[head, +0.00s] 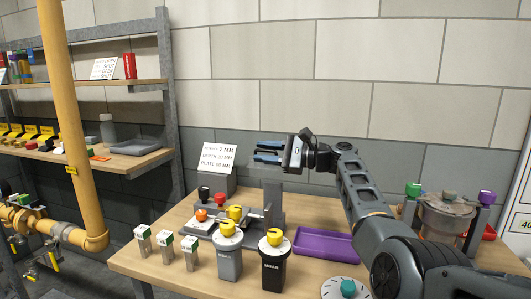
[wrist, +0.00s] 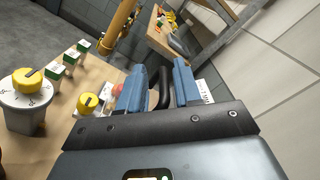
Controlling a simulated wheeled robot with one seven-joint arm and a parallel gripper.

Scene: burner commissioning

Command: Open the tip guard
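My gripper (head: 268,152) is above the grey bench fixture (head: 273,205), its two blue fingers pointing left and spread apart. A pale, see-through panel (head: 265,172), possibly the tip guard, shows just below the fingers at the fixture's upright; its outline is faint. In the wrist view, a curved black bar (wrist: 154,95), which looks like a handle, shows between the spread fingers (wrist: 160,85). I cannot tell whether it touches either finger. Nothing is visibly clamped, and the gripper body hides the lower part of that view.
Yellow-knobbed grey (head: 228,262) and black (head: 272,272) units stand at the table front, beside several green-topped blocks (head: 166,241). A purple tray (head: 315,243) lies right of the fixture. A sign (head: 218,157) stands behind. A yellow pipe (head: 75,140) rises at left.

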